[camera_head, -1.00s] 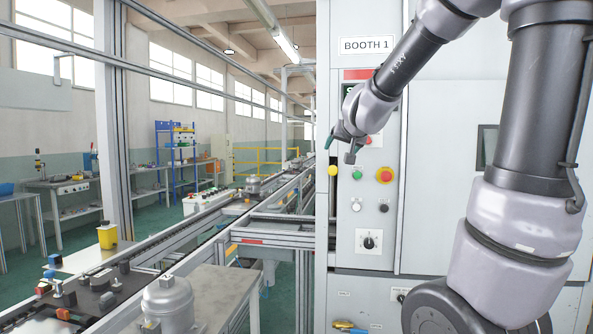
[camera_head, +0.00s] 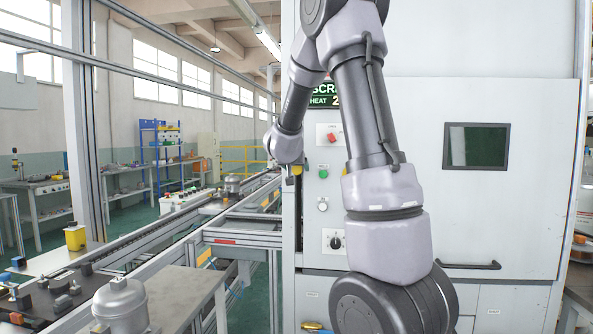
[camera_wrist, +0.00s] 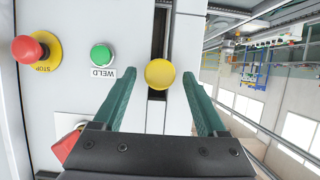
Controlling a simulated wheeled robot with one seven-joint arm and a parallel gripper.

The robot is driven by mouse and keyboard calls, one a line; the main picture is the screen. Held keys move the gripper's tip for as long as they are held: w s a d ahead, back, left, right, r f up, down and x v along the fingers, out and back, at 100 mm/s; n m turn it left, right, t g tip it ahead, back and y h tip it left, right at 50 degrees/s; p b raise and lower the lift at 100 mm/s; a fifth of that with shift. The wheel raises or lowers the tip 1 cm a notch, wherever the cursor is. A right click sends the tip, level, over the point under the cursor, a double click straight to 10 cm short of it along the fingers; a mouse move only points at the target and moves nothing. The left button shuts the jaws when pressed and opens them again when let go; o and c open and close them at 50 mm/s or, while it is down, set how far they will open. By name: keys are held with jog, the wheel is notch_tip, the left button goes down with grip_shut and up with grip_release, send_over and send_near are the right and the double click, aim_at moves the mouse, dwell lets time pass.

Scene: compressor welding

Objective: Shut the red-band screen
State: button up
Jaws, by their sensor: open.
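My gripper (camera_wrist: 160,80) is open, its two green fingers on either side of a round yellow knob (camera_wrist: 160,74) in the wrist view. The knob sits at a dark vertical slot in the booth's edge. I cannot tell whether the fingers touch it. In the head view the knob shows as a small yellow spot (camera_head: 297,169) beside my wrist, and the fingers are mostly hidden. The booth front (camera_head: 540,130) is a pale panel with a dark window. My arm covers the place of the red band. The screen itself is not clearly seen.
Close to my gripper are a green WELD button (camera_wrist: 102,54), a red stop button (camera_wrist: 28,49) and a red switch (camera_wrist: 66,146). A conveyor (camera_head: 165,235) runs along the booth's left. A steel compressor shell (camera_head: 121,303) stands front left.

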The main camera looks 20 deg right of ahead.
jog(key=shift+x, duration=0.95)
jog(key=shift+c, duration=0.2)
grip_shut()
dwell(0.6)
